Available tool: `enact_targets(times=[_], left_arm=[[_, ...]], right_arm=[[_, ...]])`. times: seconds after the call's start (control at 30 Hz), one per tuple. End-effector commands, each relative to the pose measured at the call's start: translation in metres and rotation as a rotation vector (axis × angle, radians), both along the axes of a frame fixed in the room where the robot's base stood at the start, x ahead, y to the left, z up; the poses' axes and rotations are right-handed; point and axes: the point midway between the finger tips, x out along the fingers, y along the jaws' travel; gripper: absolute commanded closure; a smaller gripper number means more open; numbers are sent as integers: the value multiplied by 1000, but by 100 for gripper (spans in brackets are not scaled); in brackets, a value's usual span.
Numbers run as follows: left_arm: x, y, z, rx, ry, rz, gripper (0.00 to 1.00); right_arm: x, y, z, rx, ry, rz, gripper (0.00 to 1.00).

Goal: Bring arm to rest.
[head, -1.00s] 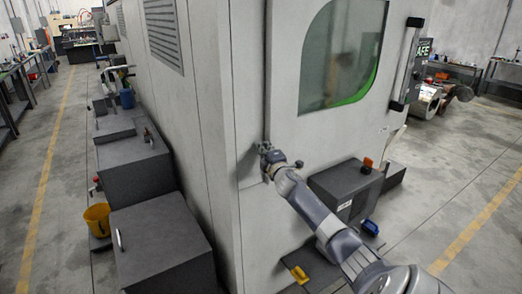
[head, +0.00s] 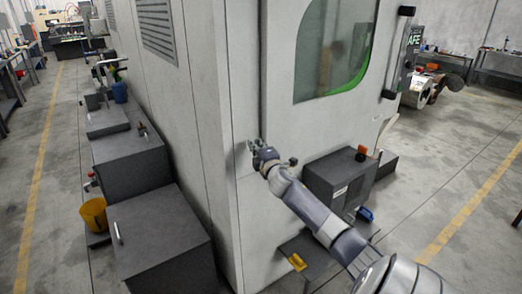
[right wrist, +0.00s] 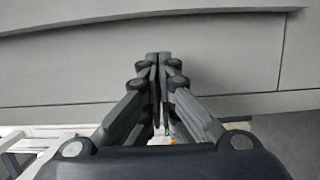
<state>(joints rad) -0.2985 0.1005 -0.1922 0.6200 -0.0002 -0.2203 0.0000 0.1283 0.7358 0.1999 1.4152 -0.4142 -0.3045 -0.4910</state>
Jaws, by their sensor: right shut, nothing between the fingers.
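My right arm reaches up from the lower right of the head view. My right gripper (head: 255,146) is at the grey side of the large machine (head: 225,150), near a vertical seam. In the right wrist view the fingers (right wrist: 158,62) are together with nothing between them, in front of a grey panel (right wrist: 70,75). I cannot tell whether the fingertips touch the panel. My left gripper is not in view.
Dark cabinets (head: 165,235) and a yellow bucket (head: 94,215) stand along the machine's left side. A dark box (head: 338,178) stands right of my arm, with a blue bin (head: 365,214) near it. Open floor (head: 470,160) lies at the right.

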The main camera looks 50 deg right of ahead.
Motion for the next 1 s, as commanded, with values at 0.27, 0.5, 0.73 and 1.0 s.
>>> enact_targets(times=[0.27, 0.5, 0.73, 1.0], left_arm=[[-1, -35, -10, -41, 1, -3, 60], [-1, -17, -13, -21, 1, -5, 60], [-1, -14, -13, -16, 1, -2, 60], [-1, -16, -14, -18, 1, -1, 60]], right_arm=[[-34, 22, -1, -1, 0, 5, 100], [-50, 30, 0, -1, -1, 2, 100], [-53, 32, 1, 0, -1, 2, 100], [-57, 32, -53, 88, 50, -9, 100]])
